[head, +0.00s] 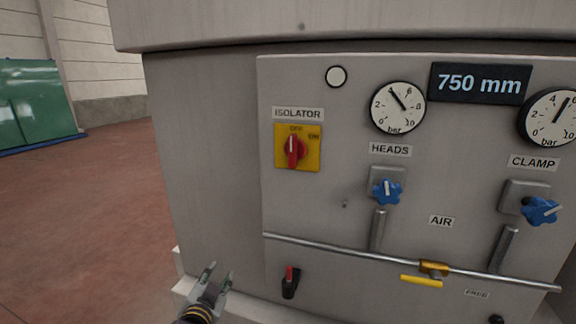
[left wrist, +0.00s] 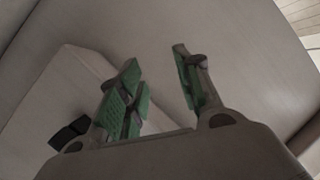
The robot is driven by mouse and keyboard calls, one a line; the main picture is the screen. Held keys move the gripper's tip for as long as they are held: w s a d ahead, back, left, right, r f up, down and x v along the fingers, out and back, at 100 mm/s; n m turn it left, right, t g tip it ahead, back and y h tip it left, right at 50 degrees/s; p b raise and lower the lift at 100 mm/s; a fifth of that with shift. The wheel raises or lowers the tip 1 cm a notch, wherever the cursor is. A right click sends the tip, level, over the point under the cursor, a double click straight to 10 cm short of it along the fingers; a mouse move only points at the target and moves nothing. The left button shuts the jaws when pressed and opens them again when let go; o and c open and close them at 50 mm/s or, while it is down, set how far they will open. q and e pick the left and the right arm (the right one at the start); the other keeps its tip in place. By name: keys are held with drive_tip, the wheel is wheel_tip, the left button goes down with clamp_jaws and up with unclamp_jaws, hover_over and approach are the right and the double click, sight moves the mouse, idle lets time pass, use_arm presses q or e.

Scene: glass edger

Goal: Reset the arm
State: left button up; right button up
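My left gripper (head: 217,277) is low in the head view, in front of the lower left corner of the grey machine cabinet (head: 205,150). Its fingers are apart with nothing between them. In the left wrist view the open fingers (left wrist: 160,85) with green pads show against a pale grey surface. My right gripper is in neither view.
The machine's panel carries a red isolator switch on a yellow plate (head: 311,148), blue knobs (head: 387,191), gauges (head: 398,107), a yellow-handled valve (head: 421,281) and a red-tipped black lever (head: 290,282). Open red floor (head: 80,210) lies to the left.

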use_arm(q)
drive_tip(key=s+a+f+n+g, duration=0.2)
drive_tip(key=s+f+g, duration=0.4)
drive_tip(key=s+f, duration=0.5)
drive_tip(key=s+a+f+n+g, duration=0.2)
drive_tip(key=s+f+g, duration=0.5)
drive_tip(key=s, duration=0.5)
wheel_tip(320, 180, down, 33)
drive_tip(key=s+a, duration=0.2)
drive_tip(key=s+a+f, duration=0.4)
drive_tip(key=s+f, duration=0.5)
drive_tip(key=s, duration=0.1)
drive_tip(key=s+a+f+p, duration=0.1)
drive_tip(key=s+a+f, duration=0.3)
drive_tip(key=s+f, duration=0.6)
drive_tip(key=shift+s+m+g+y, duration=0.2)
drive_tip(key=shift+m+g+y, duration=0.1)
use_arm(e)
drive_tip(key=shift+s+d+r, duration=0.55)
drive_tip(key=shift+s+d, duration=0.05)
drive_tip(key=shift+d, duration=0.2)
